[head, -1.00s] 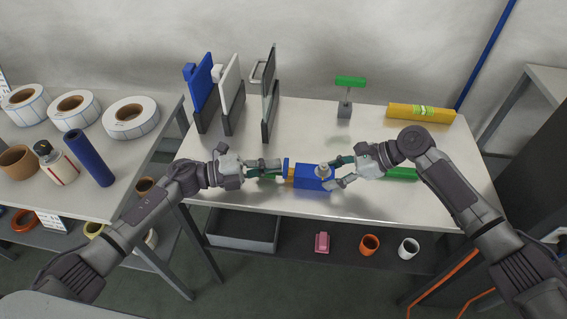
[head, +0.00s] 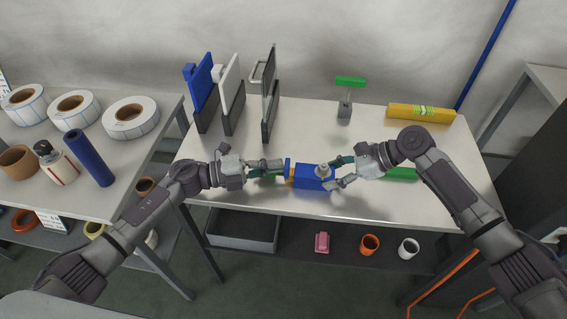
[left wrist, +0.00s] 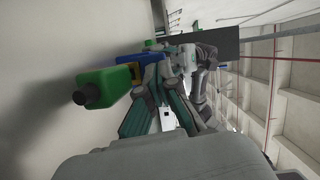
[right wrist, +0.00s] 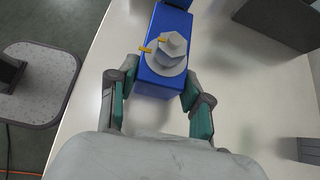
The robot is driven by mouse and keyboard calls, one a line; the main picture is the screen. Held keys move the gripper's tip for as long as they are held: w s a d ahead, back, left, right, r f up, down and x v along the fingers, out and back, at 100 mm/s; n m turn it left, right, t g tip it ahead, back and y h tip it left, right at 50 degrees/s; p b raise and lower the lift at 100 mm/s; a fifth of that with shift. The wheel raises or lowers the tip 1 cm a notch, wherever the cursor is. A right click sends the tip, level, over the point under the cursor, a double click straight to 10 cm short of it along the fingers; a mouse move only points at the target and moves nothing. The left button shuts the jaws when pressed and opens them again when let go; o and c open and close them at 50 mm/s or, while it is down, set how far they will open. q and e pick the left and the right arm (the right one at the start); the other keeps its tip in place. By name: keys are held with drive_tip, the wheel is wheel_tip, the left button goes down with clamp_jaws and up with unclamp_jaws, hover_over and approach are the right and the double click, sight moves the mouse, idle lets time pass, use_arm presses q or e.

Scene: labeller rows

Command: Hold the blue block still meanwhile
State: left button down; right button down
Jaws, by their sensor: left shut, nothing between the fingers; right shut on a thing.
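The blue block (head: 314,180) lies on the front part of the white table and has a grey stepped knob (right wrist: 172,50) on top. My right gripper (head: 338,172) is shut on the blue block; in the right wrist view its fingers (right wrist: 160,88) stand on either side of it. My left gripper (head: 284,168) is shut and empty, just left of the blue block. In the left wrist view a green piece with a black knob (left wrist: 105,86) lies beside my left fingers, with a yellow part (left wrist: 138,69) between it and the blue block (left wrist: 130,58).
Another green piece (head: 402,174) lies right of my right gripper. Mid-table behind the block is clear. A grey bin (head: 242,232) is below.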

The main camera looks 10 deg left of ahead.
use_arm(q)
drive_tip(key=shift+d, duration=0.45)
drive_tip(key=shift+a, duration=2.55)
